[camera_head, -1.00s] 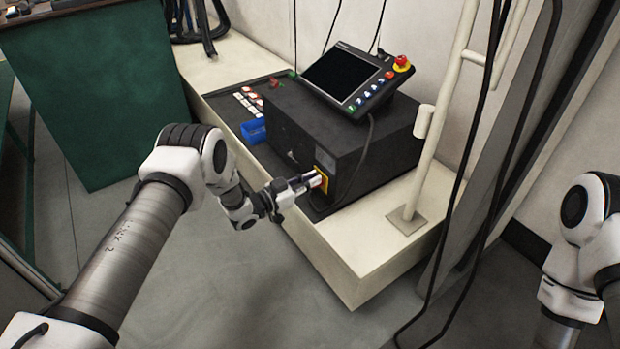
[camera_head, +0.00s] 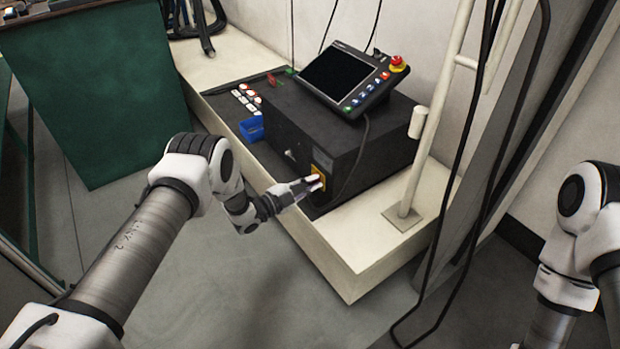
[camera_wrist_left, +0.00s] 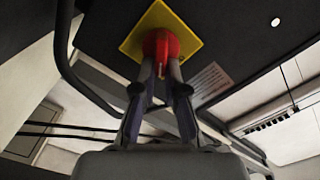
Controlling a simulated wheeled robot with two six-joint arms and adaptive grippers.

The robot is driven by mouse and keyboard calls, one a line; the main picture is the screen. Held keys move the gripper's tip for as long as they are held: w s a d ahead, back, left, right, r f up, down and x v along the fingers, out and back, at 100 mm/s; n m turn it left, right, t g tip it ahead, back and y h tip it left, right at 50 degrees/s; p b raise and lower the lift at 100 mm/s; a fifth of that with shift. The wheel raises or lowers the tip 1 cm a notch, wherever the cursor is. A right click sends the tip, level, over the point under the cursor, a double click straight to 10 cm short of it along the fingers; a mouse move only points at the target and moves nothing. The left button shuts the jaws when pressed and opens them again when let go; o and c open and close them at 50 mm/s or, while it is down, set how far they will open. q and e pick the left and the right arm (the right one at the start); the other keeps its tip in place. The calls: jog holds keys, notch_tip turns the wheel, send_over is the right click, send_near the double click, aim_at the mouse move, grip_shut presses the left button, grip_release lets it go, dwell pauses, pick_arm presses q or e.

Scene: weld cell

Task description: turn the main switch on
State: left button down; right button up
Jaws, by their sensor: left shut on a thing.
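The main switch is a red rotary knob (camera_wrist_left: 160,45) on a yellow square plate (camera_wrist_left: 145,22) in the left wrist view. In the head view the yellow plate (camera_head: 319,172) is on the front face of a black cabinet (camera_head: 345,145), and the knob is mostly hidden by my fingers. My left gripper (camera_head: 312,183) reaches the plate from the left. In the left wrist view its fingers (camera_wrist_left: 161,72) are shut on the red knob, one on each side. My right arm shows at the right edge of the head view, but its gripper is out of view.
A teach pendant (camera_head: 345,78) with a red emergency stop lies on the cabinet. The cabinet stands on a cream plinth (camera_head: 355,262). A cream post (camera_head: 413,190) and hanging black cables (camera_head: 461,180) are to the right. The front floor is clear.

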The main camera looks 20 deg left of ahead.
pick_arm(q)
jog(key=m+p, duration=0.1)
jog(key=m, duration=0.3)
jog(key=shift+f, duration=0.2)
jog(key=shift+f+m+p, duration=0.2)
jog(key=shift+m+p, duration=0.1)
jog(key=shift+m, duration=1.5)
jog(key=shift+w, duration=0.1)
jog(key=c, duration=1.2)
grip_release()
jog(key=shift+f, duration=0.1)
jog(key=shift+s+a, duration=0.1)
jog(key=shift+s, duration=0.15)
jog(key=v, duration=1.1)
jog(key=shift+s+a, duration=0.25)
